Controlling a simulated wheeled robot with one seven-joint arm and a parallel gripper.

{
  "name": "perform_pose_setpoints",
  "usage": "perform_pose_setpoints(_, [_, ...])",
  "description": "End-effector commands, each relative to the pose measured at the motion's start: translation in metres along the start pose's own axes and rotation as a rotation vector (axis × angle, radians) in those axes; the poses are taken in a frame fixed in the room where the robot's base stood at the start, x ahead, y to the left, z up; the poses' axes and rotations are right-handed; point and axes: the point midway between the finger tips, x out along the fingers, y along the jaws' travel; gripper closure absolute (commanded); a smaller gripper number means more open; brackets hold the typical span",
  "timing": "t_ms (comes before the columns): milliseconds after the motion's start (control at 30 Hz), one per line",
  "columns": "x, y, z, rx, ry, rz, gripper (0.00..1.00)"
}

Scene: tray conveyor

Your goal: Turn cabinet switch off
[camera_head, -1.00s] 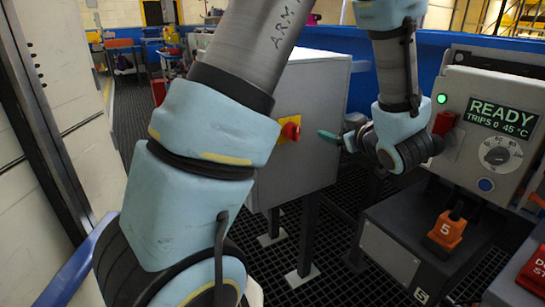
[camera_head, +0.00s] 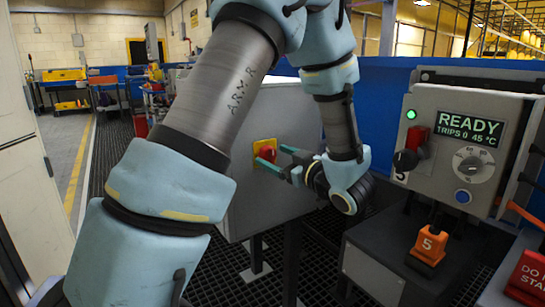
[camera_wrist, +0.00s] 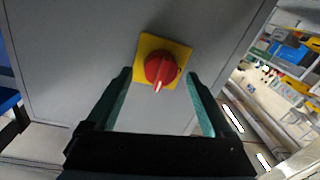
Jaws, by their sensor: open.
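The cabinet switch is a red rotary knob (camera_head: 267,153) on a yellow square plate (camera_head: 257,147), on the face of a grey cabinet (camera_head: 285,120). In the wrist view the red knob (camera_wrist: 160,70) sits on its yellow plate (camera_wrist: 149,48), just beyond and between my fingertips. A pale mark on the knob points down in that view. My gripper (camera_head: 275,158) is open, with its green fingers (camera_wrist: 158,92) spread either side of the knob. In the head view the fingers reach the knob from the right and partly cover it. I cannot tell whether they touch it.
A control panel (camera_head: 440,150) reading READY, with a lit green lamp (camera_head: 411,114) and a dial (camera_head: 474,168), stands to the right. An orange block marked 5 (camera_head: 428,247) sits below it. Black floor grating (camera_head: 325,265) lies beneath. A blue wall (camera_head: 378,110) runs behind.

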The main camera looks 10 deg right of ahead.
Motion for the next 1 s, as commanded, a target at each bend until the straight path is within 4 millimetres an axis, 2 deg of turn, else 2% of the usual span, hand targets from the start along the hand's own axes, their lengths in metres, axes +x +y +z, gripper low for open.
perform_pose_setpoints(167, [0.0133, -0.0003, 0.0002, 0.001, 0.0, 0.0, 0.14])
perform_pose_setpoints(467, [0.0149, -0.0001, 0.0002, 0.001, -0.001, 0.001, 0.15])
perform_pose_setpoints(1000, [0.0146, -0.0003, 0.0003, 0.001, -0.001, 0.0, 0.76])
